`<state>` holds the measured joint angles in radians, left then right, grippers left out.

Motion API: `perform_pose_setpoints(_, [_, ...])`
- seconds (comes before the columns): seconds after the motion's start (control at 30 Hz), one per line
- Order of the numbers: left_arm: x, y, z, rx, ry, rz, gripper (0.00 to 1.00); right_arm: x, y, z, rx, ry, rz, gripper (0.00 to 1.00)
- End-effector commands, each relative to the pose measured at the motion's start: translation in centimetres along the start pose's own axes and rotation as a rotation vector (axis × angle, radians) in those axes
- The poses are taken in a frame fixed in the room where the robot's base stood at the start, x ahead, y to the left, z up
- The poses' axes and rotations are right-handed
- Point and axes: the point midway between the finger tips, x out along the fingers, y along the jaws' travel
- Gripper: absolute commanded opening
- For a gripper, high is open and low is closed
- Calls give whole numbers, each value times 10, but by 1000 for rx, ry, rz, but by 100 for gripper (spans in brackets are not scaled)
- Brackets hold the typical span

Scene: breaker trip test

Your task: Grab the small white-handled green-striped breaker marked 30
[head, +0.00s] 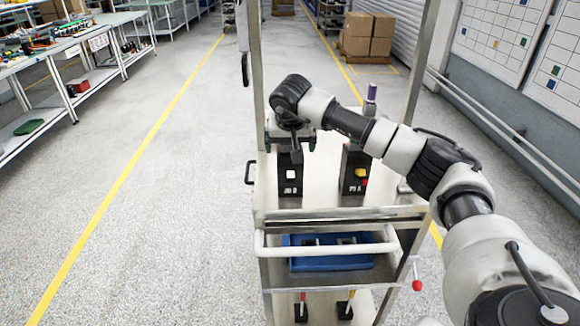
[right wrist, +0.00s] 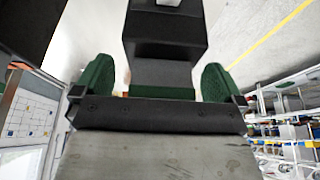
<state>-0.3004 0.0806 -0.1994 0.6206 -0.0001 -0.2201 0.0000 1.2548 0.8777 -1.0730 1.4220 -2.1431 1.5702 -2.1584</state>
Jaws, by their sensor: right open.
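A dark block-shaped breaker (head: 290,178) stands on the cart's top, with small white markings that I cannot read clearly. My right gripper (head: 291,140) is directly over its upper part, fingers spread to either side. In the right wrist view, the dark breaker body (right wrist: 165,45) sits between the two green-padded fingers (right wrist: 158,84), with a white piece at the top edge and a green band near the gripper base. The fingers are open; whether they touch it is unclear. A second dark breaker (head: 355,172) with a yellow handle stands to the right. My left gripper is not in view.
The metal cart (head: 322,192) has upright posts and a front push bar (head: 330,248). A blue tray (head: 320,262) lies on the shelf below. A purple-topped item (head: 371,95) stands behind the right breaker. Open floor (head: 150,230) lies to the left.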

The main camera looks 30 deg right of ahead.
Motion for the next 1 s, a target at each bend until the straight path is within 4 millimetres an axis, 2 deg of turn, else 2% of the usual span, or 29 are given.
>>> perform_pose_setpoints(0.17, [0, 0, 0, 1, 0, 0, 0, 1, 0, 0, -1, 0, -1, 100])
perform_pose_setpoints(0.77, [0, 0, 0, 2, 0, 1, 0, 0, 0, 0, -1, 0, -1, 10])
perform_pose_setpoints(1.0, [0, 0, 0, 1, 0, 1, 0, -1, 0, -1, 0, 2, -2, 7])
